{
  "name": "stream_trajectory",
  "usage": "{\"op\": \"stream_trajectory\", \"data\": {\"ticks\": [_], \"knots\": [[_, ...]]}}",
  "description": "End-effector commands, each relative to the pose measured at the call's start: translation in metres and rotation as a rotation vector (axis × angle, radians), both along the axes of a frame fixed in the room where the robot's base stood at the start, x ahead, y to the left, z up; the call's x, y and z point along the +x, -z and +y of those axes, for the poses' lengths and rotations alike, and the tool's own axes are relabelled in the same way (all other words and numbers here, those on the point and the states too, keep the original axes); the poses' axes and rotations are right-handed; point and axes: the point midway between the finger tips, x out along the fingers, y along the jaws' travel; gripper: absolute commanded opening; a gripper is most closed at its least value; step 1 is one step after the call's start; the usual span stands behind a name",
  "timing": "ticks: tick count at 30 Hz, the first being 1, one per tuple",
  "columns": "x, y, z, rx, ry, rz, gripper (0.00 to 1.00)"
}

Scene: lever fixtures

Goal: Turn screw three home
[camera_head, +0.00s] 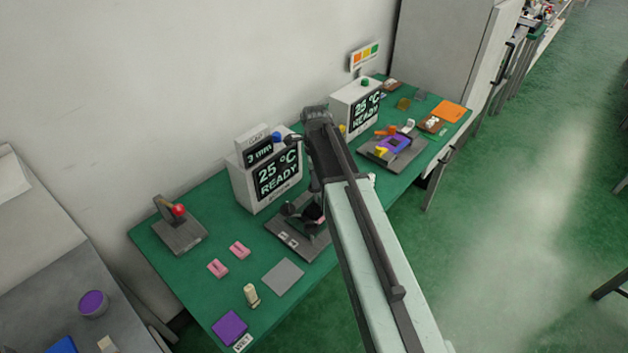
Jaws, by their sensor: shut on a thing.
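A dark grey fixture plate (288,240) lies on the green bench in front of the left display box. Small dark round parts and a bit of pink show on it. My gripper (312,213) is low over this plate, mostly hidden by my arm. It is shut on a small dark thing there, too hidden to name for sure. The screws and their numbers cannot be made out in this view.
The left display box (262,183) reads 25 °C READY, with a 3 mm display on top. A red-knobbed lever fixture (181,230), pink blocks (239,250) and a grey plate (284,277) stand left. A second display box (350,105) and fixture (380,160) stand right.

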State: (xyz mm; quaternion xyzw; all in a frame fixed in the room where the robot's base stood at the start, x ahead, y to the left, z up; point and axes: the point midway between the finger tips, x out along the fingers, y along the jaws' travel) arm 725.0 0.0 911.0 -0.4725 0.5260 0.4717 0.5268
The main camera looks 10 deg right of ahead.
Motion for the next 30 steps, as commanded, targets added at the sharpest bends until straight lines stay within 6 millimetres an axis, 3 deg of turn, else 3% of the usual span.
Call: {"op": "stream_trajectory", "data": {"ticks": [20,21,23,30], "knots": [[-0.0031,0.0006,-0.0009,-0.001,0.067,0.008,0.00],[-0.0031,0.0006,-0.0009,-0.001,0.067,0.008,0.14],[-0.0030,0.0005,-0.0009,-0.001,0.066,0.008,0.30],[-0.0016,0.0003,-0.0005,0.000,0.065,0.005,0.33]]}}
